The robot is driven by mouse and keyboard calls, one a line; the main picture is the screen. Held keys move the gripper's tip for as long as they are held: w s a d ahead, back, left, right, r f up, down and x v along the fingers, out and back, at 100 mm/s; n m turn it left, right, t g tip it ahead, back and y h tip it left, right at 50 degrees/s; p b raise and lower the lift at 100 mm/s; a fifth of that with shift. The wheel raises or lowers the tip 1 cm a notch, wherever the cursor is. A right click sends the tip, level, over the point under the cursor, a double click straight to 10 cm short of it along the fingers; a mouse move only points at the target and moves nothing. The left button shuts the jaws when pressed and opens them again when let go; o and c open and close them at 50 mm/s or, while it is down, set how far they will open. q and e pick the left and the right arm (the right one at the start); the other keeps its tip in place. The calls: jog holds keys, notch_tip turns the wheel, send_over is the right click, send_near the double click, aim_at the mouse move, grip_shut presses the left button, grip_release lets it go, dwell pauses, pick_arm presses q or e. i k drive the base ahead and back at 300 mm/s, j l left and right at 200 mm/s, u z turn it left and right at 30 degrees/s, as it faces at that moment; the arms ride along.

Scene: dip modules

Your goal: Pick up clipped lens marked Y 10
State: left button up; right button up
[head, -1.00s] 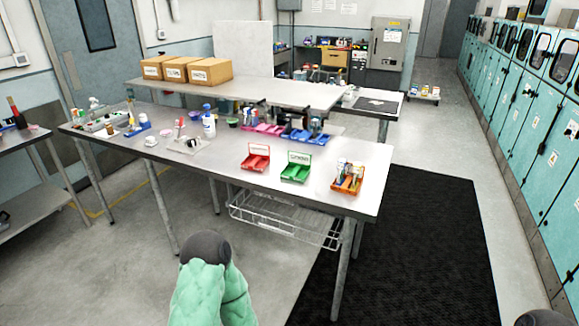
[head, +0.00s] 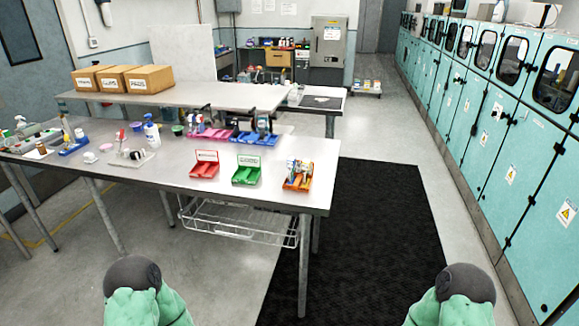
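I cannot make out a clipped lens marked Y 10; the small items are too far off to read. On the long grey table (head: 150,188) an orange tray (head: 297,184) holds several small upright items. A green tray (head: 246,174) and a red tray (head: 205,168), both with labelled backs, stand left of it and look empty. Parts of both my arms, green with dark rounded caps, show at the bottom edge, well short of the table. No fingers of either gripper are visible.
Behind is a raised shelf (head: 180,95) with cardboard boxes (head: 134,80). Pink and blue bins (head: 210,134), bottles and small tools stand on the table. A wire basket (head: 240,222) hangs beneath. Teal cabinets (head: 490,130) line the right. A black mat (head: 370,240) lies on clear floor.

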aim_at(306, 163)
jog(key=i+l+u, duration=0.1)
jog(key=u, duration=0.35)
jog(key=i+l+u, duration=0.1)
jog(key=u, duration=0.35)
jog(key=l+u, duration=0.25)
jog(key=u, duration=0.2)
jog(key=i, duration=0.05)
